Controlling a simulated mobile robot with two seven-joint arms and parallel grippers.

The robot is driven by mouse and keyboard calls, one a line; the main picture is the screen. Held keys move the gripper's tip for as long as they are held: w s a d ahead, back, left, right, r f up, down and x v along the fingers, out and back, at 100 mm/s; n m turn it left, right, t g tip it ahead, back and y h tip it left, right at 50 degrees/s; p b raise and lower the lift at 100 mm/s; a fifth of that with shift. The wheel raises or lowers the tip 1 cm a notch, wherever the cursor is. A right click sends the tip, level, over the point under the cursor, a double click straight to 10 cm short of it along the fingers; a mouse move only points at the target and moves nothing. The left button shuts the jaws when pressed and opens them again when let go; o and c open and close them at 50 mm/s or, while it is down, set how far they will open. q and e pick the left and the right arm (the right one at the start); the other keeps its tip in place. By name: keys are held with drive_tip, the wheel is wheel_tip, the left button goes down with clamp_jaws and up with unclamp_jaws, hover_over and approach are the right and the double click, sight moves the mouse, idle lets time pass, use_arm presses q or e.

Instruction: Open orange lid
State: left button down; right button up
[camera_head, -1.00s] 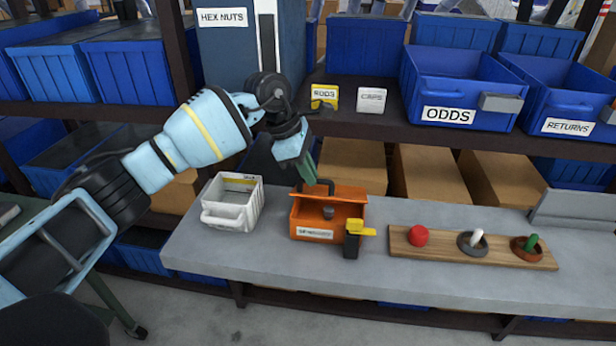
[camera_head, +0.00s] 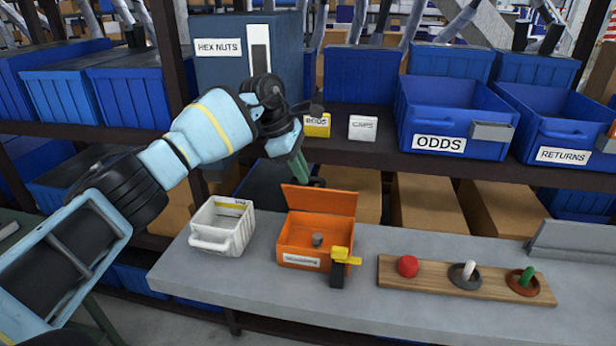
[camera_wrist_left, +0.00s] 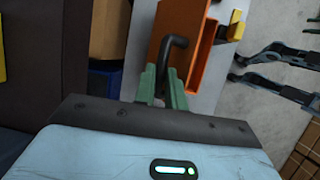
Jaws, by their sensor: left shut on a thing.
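The orange box (camera_head: 303,255) stands on the grey bench with its orange lid (camera_head: 322,200) tilted up at the back. A small grey cylinder (camera_head: 317,240) shows inside. My left gripper (camera_head: 302,168) is behind and above the lid's upper edge, pointing down. In the left wrist view its green fingers (camera_wrist_left: 161,88) are shut on a black bent rod (camera_wrist_left: 172,47), beside the orange lid (camera_wrist_left: 178,25). I cannot tell whether the rod is fixed to the lid. My right gripper is not in view.
A white bin (camera_head: 222,228) stands left of the box. A yellow-and-black tool (camera_head: 341,264) stands at its front right corner. A wooden board (camera_head: 440,277) with red, white and green pieces lies to the right. The shelf (camera_head: 390,150) with blue bins is behind.

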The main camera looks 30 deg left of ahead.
use_arm(q)
drive_tip(key=shift+w+a+f+b, duration=0.15)
drive_tip(key=shift+w+f+b, duration=0.2)
drive_tip(key=shift+f, duration=0.4)
drive_tip(key=shift+w+a+f+g+b, duration=0.1)
drive_tip(key=shift+w+g+b, duration=0.3)
drive_tip(key=shift+b, duration=0.05)
drive_tip(key=shift+w+a+r+g+b, duration=0.15)
drive_tip(key=shift+w+r+g+b, duration=0.2)
drive_tip(key=shift+b, duration=0.35)
drive_tip(key=shift+w, duration=0.1)
drive_tip(key=c, duration=1.5)
unclamp_jaws()
drive_tip(key=shift+w, duration=0.2)
drive_tip(key=shift+o, duration=0.2)
drive_tip(key=shift+r, duration=0.2)
drive_tip(key=shift+s, duration=0.1)
